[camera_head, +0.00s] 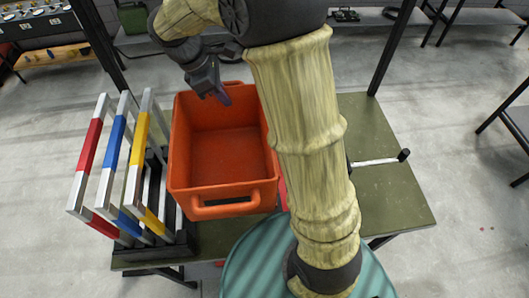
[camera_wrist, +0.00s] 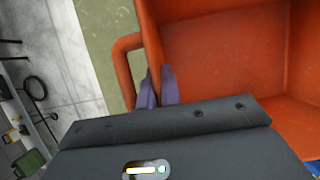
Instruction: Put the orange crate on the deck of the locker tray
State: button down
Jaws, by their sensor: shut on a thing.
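The orange crate (camera_head: 222,190) is open-topped and looks empty, left of my arm in the head view. Its inside and a side handle fill much of the wrist view (camera_wrist: 230,55). My gripper (camera_head: 222,98) is at the crate's far rim, shut on it. In the wrist view its purple fingers (camera_wrist: 157,88) pinch the crate wall beside the handle. An olive-green deck (camera_head: 390,190) lies below the crate; I cannot tell for sure that it is the locker tray's. The crate's underside is hidden, so I cannot tell whether it touches the deck.
A rack with red, blue and yellow banded frames (camera_head: 125,165) stands close to the crate's left. A rod with a black knob (camera_head: 378,161) lies right of my arm. Dark posts (camera_head: 392,45) rise at the deck's back corners. The deck's right part is mostly clear.

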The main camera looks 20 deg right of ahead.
aim_at(229, 128)
jog(key=shift+w, duration=0.35)
notch_tip(229, 128, down, 13)
jog(key=shift+f+p, duration=0.2)
jog(key=shift+p, duration=0.35)
jog(key=shift+s+f, duration=0.1)
jog(key=shift+f, duration=2.15)
